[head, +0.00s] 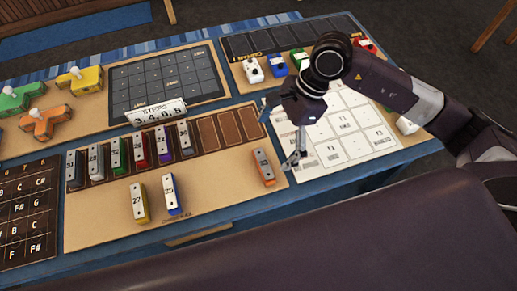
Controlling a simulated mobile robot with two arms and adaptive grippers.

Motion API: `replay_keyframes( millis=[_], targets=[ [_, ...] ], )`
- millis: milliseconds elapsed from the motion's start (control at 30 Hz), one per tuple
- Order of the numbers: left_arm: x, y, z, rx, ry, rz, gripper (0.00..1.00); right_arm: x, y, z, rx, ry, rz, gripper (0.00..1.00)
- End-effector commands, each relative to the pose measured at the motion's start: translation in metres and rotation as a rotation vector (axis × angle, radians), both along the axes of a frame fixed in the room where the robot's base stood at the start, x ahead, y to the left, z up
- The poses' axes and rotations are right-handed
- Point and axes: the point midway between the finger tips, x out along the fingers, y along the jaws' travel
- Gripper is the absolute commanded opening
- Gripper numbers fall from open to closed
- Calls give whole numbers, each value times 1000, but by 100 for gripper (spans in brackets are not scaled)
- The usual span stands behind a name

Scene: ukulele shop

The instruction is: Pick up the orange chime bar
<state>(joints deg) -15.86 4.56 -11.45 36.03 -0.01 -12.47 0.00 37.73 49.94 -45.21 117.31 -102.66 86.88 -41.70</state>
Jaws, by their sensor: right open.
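The orange chime bar (264,167) lies on the tan board at the right end of the chime bar area, below a row of brown slots. It stands apart from the other bars. My right gripper (279,137) hangs above the board's right edge, just up and right of the orange bar. Its fingers are spread and empty, with one fingertip close to the bar in the picture. Whether it touches cannot be told. My left gripper is out of view.
A yellow bar (139,203) and a blue bar (172,194) lie in front. A white card grid (345,130) is at right. Clear board lies left of the orange bar.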

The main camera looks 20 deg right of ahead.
Motion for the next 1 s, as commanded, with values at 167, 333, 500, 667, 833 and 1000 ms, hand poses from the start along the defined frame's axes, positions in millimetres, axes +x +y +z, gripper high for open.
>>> replay_keyframes(
  millis=[167,333,500,667,833,1000],
  targets=[
    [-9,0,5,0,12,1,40,-3,7,-16,1,6,2,99],
    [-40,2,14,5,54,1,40,-8,15,-32,1,7,1,99],
    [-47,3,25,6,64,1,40,-13,25,-56,3,7,0,99],
    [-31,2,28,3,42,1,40,-12,29,-70,2,3,1,99],
    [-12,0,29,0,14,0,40,-12,29,-71,1,2,1,99],
    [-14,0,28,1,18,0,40,-12,29,-71,1,2,1,85]
  ],
)
